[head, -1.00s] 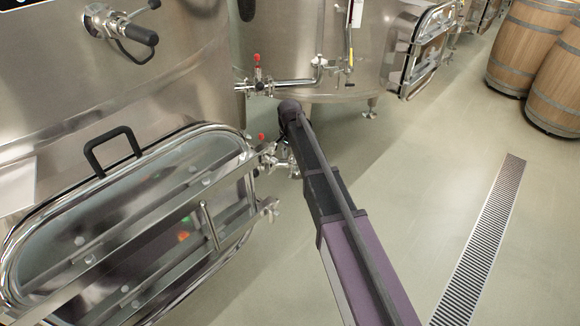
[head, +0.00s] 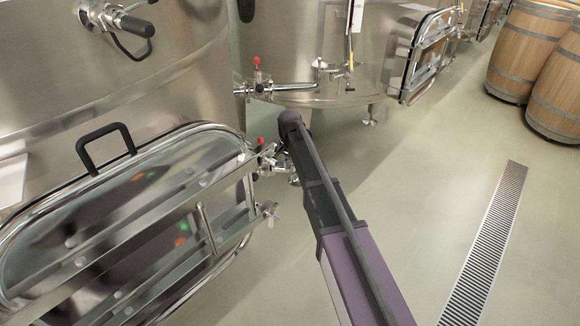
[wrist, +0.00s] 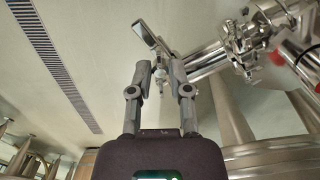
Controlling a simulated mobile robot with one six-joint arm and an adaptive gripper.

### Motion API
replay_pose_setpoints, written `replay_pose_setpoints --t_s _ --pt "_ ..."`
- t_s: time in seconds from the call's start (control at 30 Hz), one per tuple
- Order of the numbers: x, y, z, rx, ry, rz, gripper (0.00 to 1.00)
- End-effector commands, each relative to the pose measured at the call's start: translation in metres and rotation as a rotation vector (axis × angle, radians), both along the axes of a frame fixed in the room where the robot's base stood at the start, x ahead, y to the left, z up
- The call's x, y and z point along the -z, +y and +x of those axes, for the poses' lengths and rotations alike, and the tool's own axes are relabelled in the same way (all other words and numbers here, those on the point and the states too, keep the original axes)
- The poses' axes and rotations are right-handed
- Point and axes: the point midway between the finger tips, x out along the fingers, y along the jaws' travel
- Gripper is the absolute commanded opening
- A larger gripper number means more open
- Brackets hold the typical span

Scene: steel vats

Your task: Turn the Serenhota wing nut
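A small wing nut (head: 268,210) shows at the right edge of the oval steel door on the near vat (head: 130,60). I cannot read a Serenhota label, so I cannot tell if this is the named one. A pipe fitting with clamps (head: 272,160) sticks out above it, beside the end of my arm. In the wrist view, my gripper (wrist: 161,72) has its two fingers apart. A small metal piece (wrist: 163,82) shows between or behind them; contact is unclear. A clamped steel pipe fitting (wrist: 245,45) is just to the right. In the head view my arm hides the gripper.
The door (head: 30,225) has steel bars and a black handle (head: 105,148). A red-topped valve (head: 258,77) sits on a pipe near the second vat (head: 290,40). A floor drain (head: 485,245) and wooden barrels (head: 530,50) lie to the right. The floor between is clear.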

Motion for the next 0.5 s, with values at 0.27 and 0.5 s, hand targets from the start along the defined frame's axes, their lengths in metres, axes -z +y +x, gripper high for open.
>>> replay_pose_setpoints --t_s 0.27,0.5 --pt "0.0001 -0.0001 -0.0001 0.0 0.0 0.0 0.0" --pt "0.0001 -0.0003 -0.0003 -0.026 0.001 -0.001 0.0"
